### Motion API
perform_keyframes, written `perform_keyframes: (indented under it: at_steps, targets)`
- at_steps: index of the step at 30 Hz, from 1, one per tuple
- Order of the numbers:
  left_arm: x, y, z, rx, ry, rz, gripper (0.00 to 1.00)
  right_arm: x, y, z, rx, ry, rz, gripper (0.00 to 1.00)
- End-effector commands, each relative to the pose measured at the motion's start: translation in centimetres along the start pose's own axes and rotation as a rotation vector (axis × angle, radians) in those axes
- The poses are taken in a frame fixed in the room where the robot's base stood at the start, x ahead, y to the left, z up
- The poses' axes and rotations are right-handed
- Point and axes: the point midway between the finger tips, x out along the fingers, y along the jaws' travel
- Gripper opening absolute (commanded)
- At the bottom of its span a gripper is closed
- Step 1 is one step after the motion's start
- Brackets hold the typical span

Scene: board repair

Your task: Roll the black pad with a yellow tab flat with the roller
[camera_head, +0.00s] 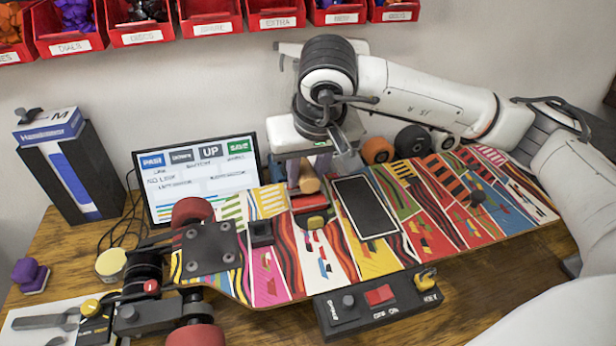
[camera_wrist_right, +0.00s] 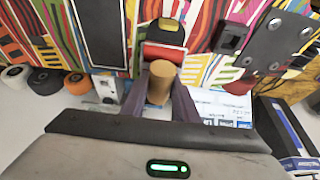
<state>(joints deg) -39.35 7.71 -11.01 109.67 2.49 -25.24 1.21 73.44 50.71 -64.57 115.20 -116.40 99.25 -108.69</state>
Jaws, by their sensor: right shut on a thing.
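My right gripper (camera_head: 308,178) points down over the colourful board (camera_head: 268,286), left of its middle. It is shut on the tan handle of the roller (camera_head: 308,185); the handle also shows between the fingers in the right wrist view (camera_wrist_right: 160,82). A red part (camera_wrist_right: 164,53) sits right beyond the handle. Beyond it in the wrist view lies a dark piece with a small yellow patch, which looks like the black pad (camera_wrist_right: 165,33). The red part partly covers it, and I cannot tell whether they touch. My left gripper is not in view.
A plain black rectangle with a pale border (camera_head: 368,208) lies on the board to the right. Wheels (camera_head: 378,150) stand behind the board. A screen (camera_head: 195,178) stands at the back left, and a black switch box (camera_head: 375,304) sits at the front edge. Red bins (camera_head: 145,32) hang above.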

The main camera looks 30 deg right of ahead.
Motion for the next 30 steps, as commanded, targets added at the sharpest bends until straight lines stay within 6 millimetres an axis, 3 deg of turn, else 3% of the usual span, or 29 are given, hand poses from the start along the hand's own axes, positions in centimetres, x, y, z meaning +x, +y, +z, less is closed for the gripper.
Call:
perform_keyframes:
  at_steps: [21,30]
  targets:
    - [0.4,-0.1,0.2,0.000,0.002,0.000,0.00,1.4,0.0,-3.4,0.000,0.002,-0.001,0.09]
    - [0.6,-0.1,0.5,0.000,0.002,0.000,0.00,1.0,0.0,-2.0,-0.002,0.001,-0.001,0.09]
